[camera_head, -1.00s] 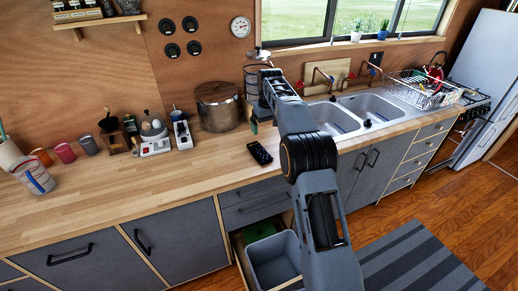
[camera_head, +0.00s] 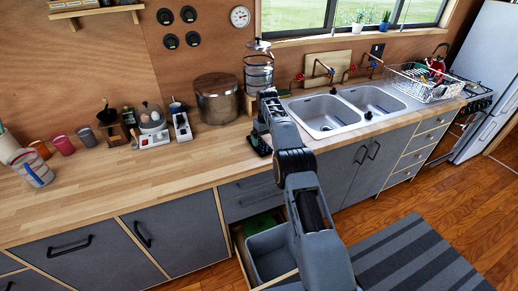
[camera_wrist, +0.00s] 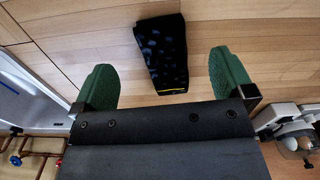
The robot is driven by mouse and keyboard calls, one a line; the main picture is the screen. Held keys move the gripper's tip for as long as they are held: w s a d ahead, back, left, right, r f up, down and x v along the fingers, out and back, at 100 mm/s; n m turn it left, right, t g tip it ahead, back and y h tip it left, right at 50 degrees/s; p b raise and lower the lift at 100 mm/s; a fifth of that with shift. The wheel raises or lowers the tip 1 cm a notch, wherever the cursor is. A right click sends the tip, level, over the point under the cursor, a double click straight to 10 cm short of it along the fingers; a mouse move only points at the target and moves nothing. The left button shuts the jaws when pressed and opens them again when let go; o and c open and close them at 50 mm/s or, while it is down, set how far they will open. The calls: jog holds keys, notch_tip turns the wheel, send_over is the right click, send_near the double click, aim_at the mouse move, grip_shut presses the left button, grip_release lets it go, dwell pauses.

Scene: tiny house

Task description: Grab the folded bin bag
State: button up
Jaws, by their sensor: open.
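A small dark folded bundle, which I take to be the folded bin bag (camera_wrist: 162,55), lies flat on the wooden counter. It is black with bluish patches and a yellow strip at its near end. In the head view the bag (camera_head: 259,146) lies left of the sink, partly hidden by my arm. My gripper (camera_wrist: 165,78) is open, with its green fingers set wide. The bag lies between the finger lines and mostly beyond the tips in the wrist view; nothing is held. In the head view the fingers are mostly hidden.
A large pot (camera_head: 217,99) and a glass jar dispenser (camera_head: 258,70) stand behind the bag. The double sink (camera_head: 326,113) is to the right. An open drawer with a grey bin (camera_head: 270,252) is below. The counter (camera_head: 140,187) left of the bag is clear.

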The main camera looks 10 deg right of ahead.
aim_at(265, 150)
jog(key=shift+w+a+f+p, duration=0.1)
jog(key=shift+f+p, duration=0.6)
jog(key=shift+f, duration=2.6)
jog(key=c, duration=1)
